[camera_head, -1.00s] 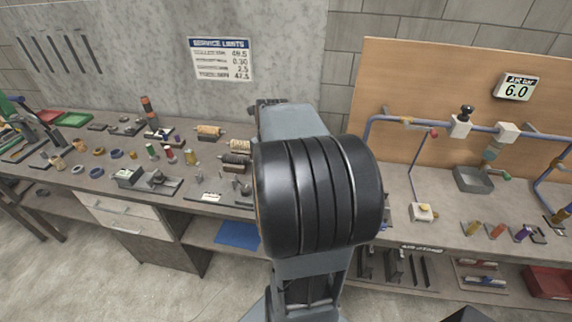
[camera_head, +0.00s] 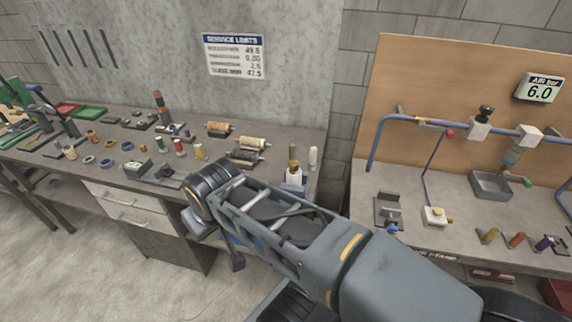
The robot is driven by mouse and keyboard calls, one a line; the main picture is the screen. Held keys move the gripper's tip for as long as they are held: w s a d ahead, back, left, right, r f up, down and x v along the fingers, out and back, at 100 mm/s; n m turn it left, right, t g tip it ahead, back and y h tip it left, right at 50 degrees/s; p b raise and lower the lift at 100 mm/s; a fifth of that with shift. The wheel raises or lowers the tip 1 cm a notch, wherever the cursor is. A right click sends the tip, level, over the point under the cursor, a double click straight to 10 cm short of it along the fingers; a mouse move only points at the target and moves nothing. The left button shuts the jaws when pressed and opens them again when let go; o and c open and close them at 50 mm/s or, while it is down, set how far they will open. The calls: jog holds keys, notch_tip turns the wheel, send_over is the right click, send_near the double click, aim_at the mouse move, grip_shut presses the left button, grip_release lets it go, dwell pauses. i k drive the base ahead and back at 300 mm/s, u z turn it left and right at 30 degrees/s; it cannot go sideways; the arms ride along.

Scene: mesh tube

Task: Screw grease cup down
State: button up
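A small brass-coloured upright piece (camera_head: 293,170) stands on a blue-grey block (camera_head: 293,190) at the right end of the left bench. It may be the grease cup, but it is too small to be sure. A pale upright cylinder (camera_head: 313,158) stands just right of it. My arm reaches from the lower right to the left across the front of this bench, passing below and in front of the block. I cannot make out my gripper's fingers in this view.
The left bench (camera_head: 120,166) carries several spools, rings and small tools. A gap separates the benches.

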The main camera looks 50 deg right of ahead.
aim_at(294, 163)
jog(key=u, duration=1.25)
jog(key=i, duration=0.55)
jog(key=z, duration=2.45)
